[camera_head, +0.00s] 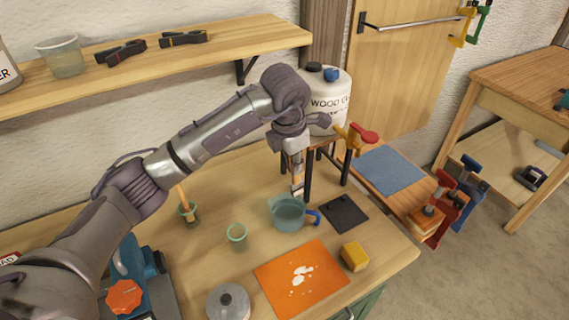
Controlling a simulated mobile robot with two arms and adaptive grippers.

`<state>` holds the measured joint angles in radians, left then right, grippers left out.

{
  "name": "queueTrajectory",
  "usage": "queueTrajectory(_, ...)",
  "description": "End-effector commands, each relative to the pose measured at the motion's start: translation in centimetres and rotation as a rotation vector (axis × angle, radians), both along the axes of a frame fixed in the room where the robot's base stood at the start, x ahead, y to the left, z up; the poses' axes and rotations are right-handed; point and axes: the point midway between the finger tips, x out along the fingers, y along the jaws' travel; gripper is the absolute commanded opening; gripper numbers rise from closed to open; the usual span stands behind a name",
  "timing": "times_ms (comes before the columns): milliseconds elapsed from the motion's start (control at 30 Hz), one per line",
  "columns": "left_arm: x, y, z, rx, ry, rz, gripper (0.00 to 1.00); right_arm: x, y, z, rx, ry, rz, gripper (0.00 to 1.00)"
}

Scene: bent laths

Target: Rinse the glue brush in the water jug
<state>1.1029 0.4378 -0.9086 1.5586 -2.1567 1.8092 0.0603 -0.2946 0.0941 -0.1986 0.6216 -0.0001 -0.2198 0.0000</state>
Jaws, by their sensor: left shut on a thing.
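The water jug (288,214), a blue-grey see-through vessel with a blue handle, stands upright on the workbench. My left gripper (297,190) points down right at the jug's mouth. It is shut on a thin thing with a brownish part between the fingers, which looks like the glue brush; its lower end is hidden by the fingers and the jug. I cannot tell whether it touches water. My right gripper is out of view.
A green cup (188,212) with a wooden stick and an empty-looking green cup (237,236) stand left of the jug.

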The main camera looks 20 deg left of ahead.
Motion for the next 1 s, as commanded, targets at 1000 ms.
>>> queueTrajectory(1000,0.0,0.1,-9.9,0.000,0.001,0.000,0.00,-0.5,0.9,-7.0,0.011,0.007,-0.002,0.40)
